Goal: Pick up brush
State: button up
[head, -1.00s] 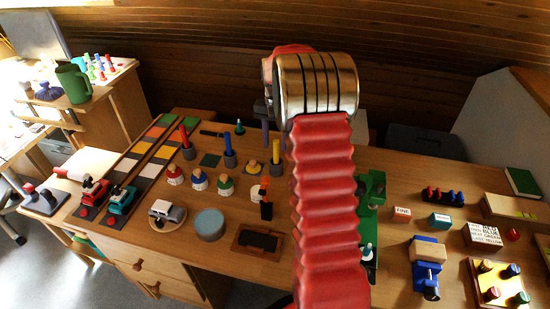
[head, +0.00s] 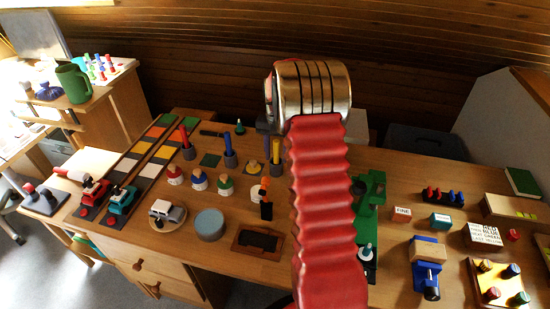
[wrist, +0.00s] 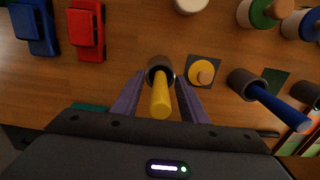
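No bristles show, so I cannot tell for sure which thing is the brush. Coloured handles stand in dark grey cups: a red one (head: 184,137), a blue one (head: 228,144) and a yellow one (head: 276,148). In the wrist view, the yellow handle (wrist: 161,101) rises from its cup (wrist: 159,66) toward the camera, between the purple fingers of my gripper (wrist: 159,92). The fingers are open, with gaps on both sides of the handle. The blue handle (wrist: 277,105) stands to the right. In the head view, my arm hides most of the gripper.
A yellow knob on a dark square (wrist: 202,72) lies close right of the fingers. Toy cars (wrist: 87,30) lie at upper left. In the head view, small figures (head: 198,181), a round blue-grey tin (head: 209,223) and a green machine (head: 368,203) crowd the desk.

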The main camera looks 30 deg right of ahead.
jog(key=shift+c, duration=0.5)
grip_shut()
dwell(0.3)
